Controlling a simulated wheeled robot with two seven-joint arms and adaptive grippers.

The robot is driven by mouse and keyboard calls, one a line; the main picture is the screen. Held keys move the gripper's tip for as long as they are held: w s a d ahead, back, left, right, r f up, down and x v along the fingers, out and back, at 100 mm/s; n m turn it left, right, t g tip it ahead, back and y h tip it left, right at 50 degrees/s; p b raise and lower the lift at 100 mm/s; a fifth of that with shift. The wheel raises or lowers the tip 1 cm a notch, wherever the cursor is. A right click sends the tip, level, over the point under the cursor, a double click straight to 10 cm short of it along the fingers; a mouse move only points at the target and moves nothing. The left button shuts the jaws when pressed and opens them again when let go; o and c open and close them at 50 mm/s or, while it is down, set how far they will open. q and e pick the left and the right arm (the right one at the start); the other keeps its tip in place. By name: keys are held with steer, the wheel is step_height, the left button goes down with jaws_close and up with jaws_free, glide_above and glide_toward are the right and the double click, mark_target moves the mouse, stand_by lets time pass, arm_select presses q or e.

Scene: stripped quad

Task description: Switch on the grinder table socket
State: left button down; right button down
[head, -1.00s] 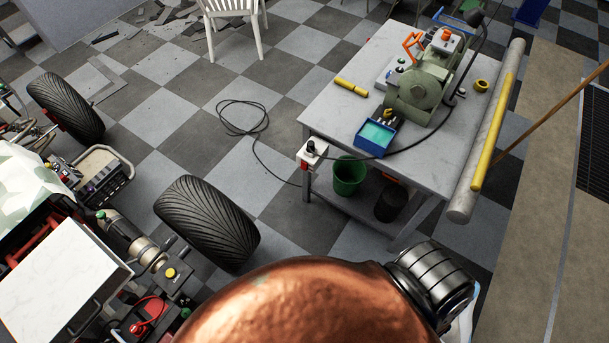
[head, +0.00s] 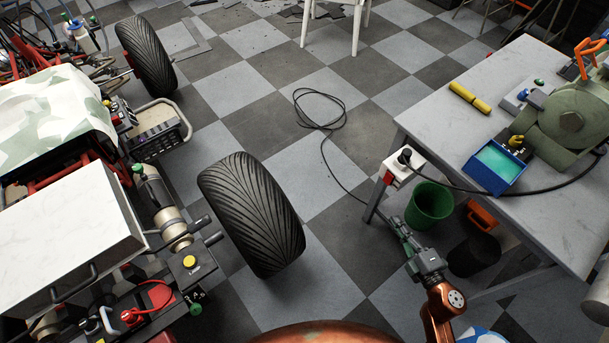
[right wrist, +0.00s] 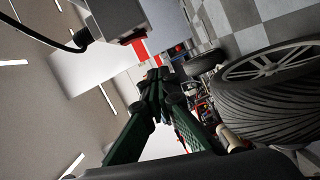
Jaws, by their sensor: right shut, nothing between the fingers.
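The grinder table socket (head: 405,165) is a white box at the near left corner of the grey table (head: 432,128), with a black plug and cable on top. A red part, perhaps its switch (head: 389,178), shows on its lower front. In the right wrist view the socket (right wrist: 122,17) is at the top, with a red part (right wrist: 133,37) on its end. My right gripper (head: 404,226) is shut and empty, below the socket and apart from it. Its dark green fingers (right wrist: 158,76) meet in the right wrist view. My left gripper is not in view.
The table holds a green grinder (head: 572,118), a blue tray (head: 494,166) and a yellow cylinder (head: 469,97). A green bucket (head: 429,204) and a dark bucket (head: 474,255) stand below, close to my right arm. A vehicle with large tyres (head: 250,213) is at left; checkered floor lies between.

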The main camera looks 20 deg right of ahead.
mark_target(388, 178)
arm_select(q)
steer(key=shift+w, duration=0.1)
arm_select(e)
steer(key=shift+a+r+n+y, duration=0.15)
steer(key=shift+a+r+n, duration=0.15)
steer(key=shift+r, duration=0.2)
steer(key=shift+a+r+n+y, duration=0.2)
steer(key=shift+r+n, duration=0.1)
steer(key=shift+r, duration=0.15)
